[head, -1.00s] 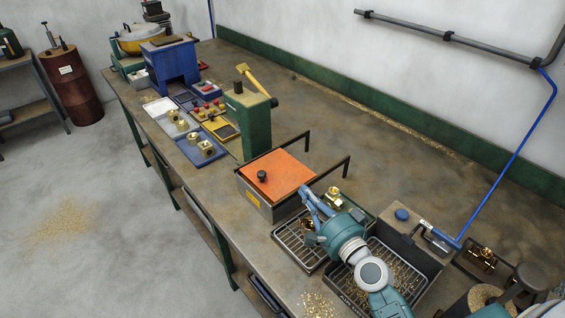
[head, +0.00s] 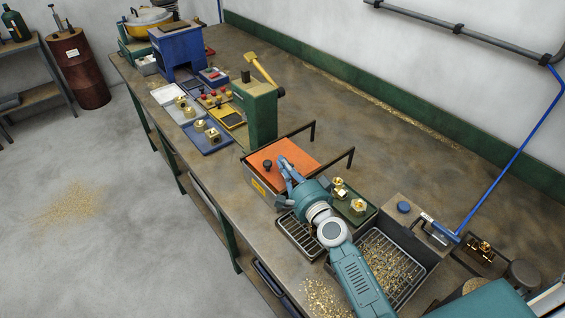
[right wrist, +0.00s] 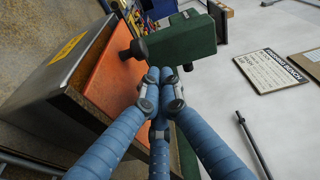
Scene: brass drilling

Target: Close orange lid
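The orange lid (head: 296,152) lies over the top of a grey metal box (head: 256,185) and looks about flat; I cannot tell whether a gap is under it. A black knob (head: 267,165) stands up near its left front edge. My right gripper (head: 283,161) is over the lid, just right of the knob. In the right wrist view its blue fingers (right wrist: 164,76) come together at the tips with nothing between them. The knob (right wrist: 136,49) is close to the tips, and the orange lid (right wrist: 112,78) is to their left. My left gripper is not in view.
A green block-shaped stand (head: 255,115) is just behind the box to the left. Black rails (head: 352,160) stick out from the box. A green tray (head: 360,213) with brass parts and a wire-rack bin (head: 395,265) are to the right.

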